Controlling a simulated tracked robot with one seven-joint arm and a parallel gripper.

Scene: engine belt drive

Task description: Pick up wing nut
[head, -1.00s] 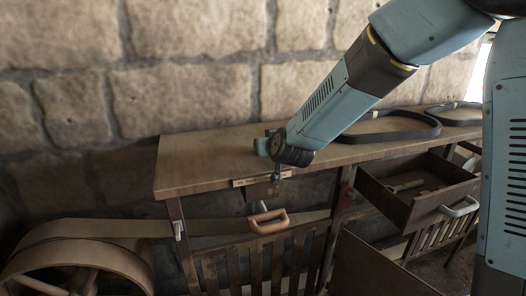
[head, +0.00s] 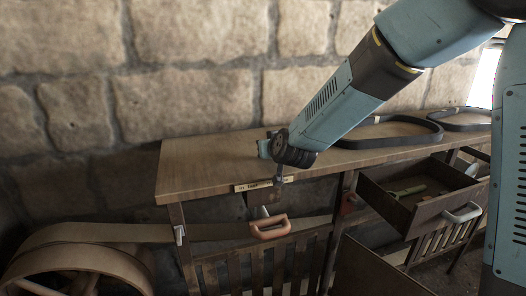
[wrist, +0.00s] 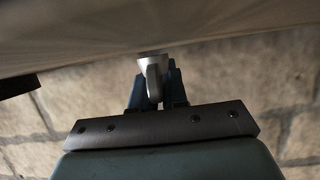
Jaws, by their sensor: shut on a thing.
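The wing nut (wrist: 153,80) is a small silver-grey metal piece with a flared end. In the wrist view it sits between the two dark blue fingers of my gripper (wrist: 157,88), which are shut on it. The wing nut is too small to make out for sure there.
The wooden bench (head: 215,165) carries black belts (head: 400,143) at its right. An open drawer (head: 400,207) juts out at the right front. An orange handle (head: 270,228) is below my gripper. A large belt wheel (head: 75,262) stands at the lower left.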

